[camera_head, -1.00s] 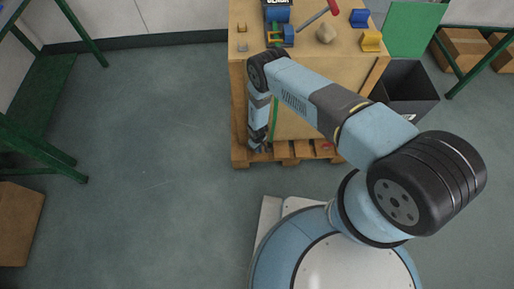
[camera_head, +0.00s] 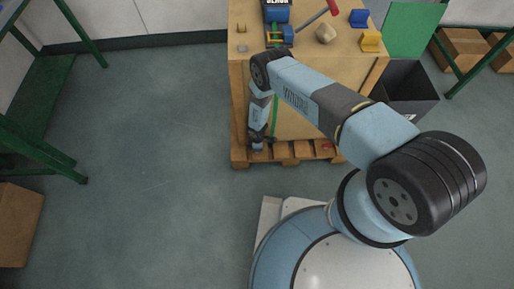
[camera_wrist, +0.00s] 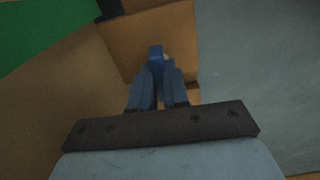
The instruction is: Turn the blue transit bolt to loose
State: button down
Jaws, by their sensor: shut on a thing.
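The blue transit bolt (camera_wrist: 156,54) shows in the wrist view as a small dark-blue piece in front of a tan wooden surface. My gripper (camera_wrist: 157,70) has its two blue-grey fingers close together around it, shut on it. The fingers hide the bolt's lower part, and I cannot tell its turn position. In the head view my gripper (camera_head: 257,143) hangs low at the left front of the wooden crate (camera_head: 243,112), close to the pallet. The bolt cannot be made out there.
The crate stands on a wooden pallet (camera_head: 287,157). On its top are a red-handled hammer (camera_head: 318,15), a beige lump (camera_head: 325,33) and blue and yellow blocks (camera_head: 370,41). A dark open bin (camera_head: 413,85) stands to the right.

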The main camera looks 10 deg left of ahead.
jog(key=shift+s+a+f+n, duration=0.1)
jog(key=shift+s+a+n, duration=0.1)
jog(key=shift+a+n, duration=0.25)
jog(key=c, duration=1.4)
grip_release()
jog(key=shift+f, duration=0.1)
jog(key=shift+o, duration=1.4)
jog(key=shift+w+d, duration=0.1)
jog(key=shift+d, duration=0.1)
notch_tip(320, 180, up, 14)
jog(key=shift+f, duration=0.1)
